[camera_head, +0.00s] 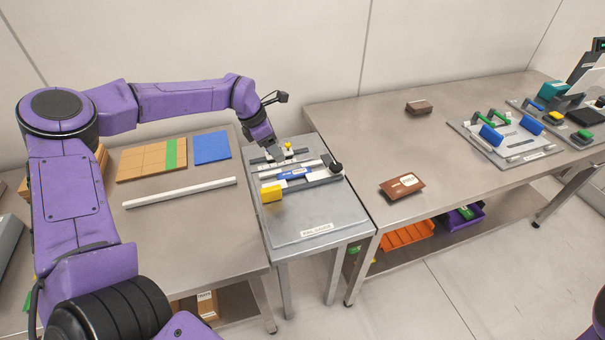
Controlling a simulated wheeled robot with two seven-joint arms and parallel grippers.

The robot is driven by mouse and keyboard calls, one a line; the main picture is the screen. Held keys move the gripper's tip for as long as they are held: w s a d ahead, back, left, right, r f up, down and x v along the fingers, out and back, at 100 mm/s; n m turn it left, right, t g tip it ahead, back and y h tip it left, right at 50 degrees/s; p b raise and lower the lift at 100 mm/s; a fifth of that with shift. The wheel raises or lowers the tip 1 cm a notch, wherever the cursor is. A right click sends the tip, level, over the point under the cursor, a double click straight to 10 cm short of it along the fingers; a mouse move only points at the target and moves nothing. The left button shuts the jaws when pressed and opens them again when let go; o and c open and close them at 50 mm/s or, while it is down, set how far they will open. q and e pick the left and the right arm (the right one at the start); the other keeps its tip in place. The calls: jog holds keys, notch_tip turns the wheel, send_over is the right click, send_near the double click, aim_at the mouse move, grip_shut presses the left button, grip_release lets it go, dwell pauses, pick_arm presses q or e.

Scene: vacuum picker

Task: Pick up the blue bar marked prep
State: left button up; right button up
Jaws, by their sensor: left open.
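A small blue bar (293,173) with a white label lies in a grey fixture on the small metal stand (322,218), between the two tables. The label is too small to read. My left gripper (281,157) is open just behind the blue bar, above the back part of the fixture. Its fingers are small and partly hidden against the fixture, and I cannot tell whether they touch anything. My right gripper is out of view.
A yellow block (271,194) and a black knob (336,167) flank the bar. The left table holds a blue sheet (212,148), a wooden board (142,162) and a white rod (181,192). Brown blocks (401,186) and a tool board (548,155) sit on the right table.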

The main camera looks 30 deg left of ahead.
aim_at(294, 172)
pick_arm(q)
jog(key=p+x, duration=0.1)
jog(key=x, duration=0.4)
jog(key=shift+a+f, duration=0.1)
jog(key=p+x, duration=0.1)
jog(key=x, duration=0.1)
jog(key=d+p+x, duration=0.1)
jog(key=x, duration=0.1)
jog(key=shift+w+f, duration=0.1)
jog(key=shift+f, duration=0.15)
jog(key=shift+w+d+f, duration=0.15)
jog(key=shift+w+f, duration=0.05)
jog(key=shift+f, duration=0.2)
jog(key=shift+s, duration=0.1)
jog(key=c, duration=1.1)
grip_shut()
jog(key=shift+r, duration=0.15)
